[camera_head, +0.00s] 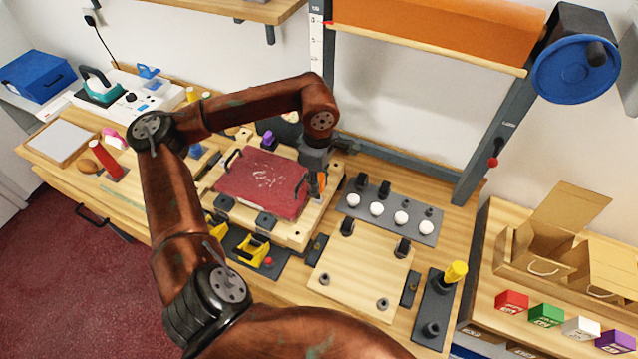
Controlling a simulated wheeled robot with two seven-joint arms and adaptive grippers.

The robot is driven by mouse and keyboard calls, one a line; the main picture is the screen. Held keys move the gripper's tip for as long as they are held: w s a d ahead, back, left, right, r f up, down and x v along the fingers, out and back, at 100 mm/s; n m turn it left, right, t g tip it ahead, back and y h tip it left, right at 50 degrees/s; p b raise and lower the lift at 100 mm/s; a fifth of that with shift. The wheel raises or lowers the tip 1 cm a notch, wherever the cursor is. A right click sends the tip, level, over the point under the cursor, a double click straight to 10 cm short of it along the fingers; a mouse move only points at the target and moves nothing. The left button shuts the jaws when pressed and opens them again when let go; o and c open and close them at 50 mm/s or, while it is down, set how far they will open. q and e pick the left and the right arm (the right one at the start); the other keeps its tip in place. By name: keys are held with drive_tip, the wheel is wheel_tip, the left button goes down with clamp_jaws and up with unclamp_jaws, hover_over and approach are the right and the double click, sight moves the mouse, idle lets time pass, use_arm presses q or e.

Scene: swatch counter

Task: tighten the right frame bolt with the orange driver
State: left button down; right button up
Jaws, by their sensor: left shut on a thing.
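My left arm reaches in from the bottom and arches over the bench. My left gripper (314,176) points down at the right edge of the wooden frame and is shut on the orange driver (322,181). Only a little orange shows between the dark fingers, and the driver's tip is hidden. The wooden frame (330,195) carries a red panel (262,182) with pale marks and black handles. The right frame bolt cannot be made out under the gripper, so I cannot tell whether the driver touches it. My right gripper is not in view.
Right of the frame are a grey strip (388,231) with white knobs, a pale wooden plate (362,272) with black pegs, and a dark holder (435,308) with a yellow-handled tool (455,272). Yellow clamps (253,250) sit in front. A cardboard box (545,240) stands at right.

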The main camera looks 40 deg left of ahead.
use_arm(q)
drive_tip(key=m, duration=0.3)
drive_tip(key=shift+b, duration=0.4)
drive_tip(key=m+b, duration=0.1)
drive_tip(key=m, duration=0.3)
drive_tip(key=m+b, duration=0.1)
drive_tip(key=m, duration=0.3)
drive_tip(key=shift+f+m, duration=0.1)
drive_tip(key=shift+m, duration=0.2)
drive_tip(key=m, duration=0.3)
drive_tip(key=shift+s, duration=0.1)
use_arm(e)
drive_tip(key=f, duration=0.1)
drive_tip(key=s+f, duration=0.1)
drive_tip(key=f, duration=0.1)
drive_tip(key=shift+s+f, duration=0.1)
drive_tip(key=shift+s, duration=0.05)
use_arm(q)
drive_tip(key=c, duration=1.8)
unclamp_jaws()
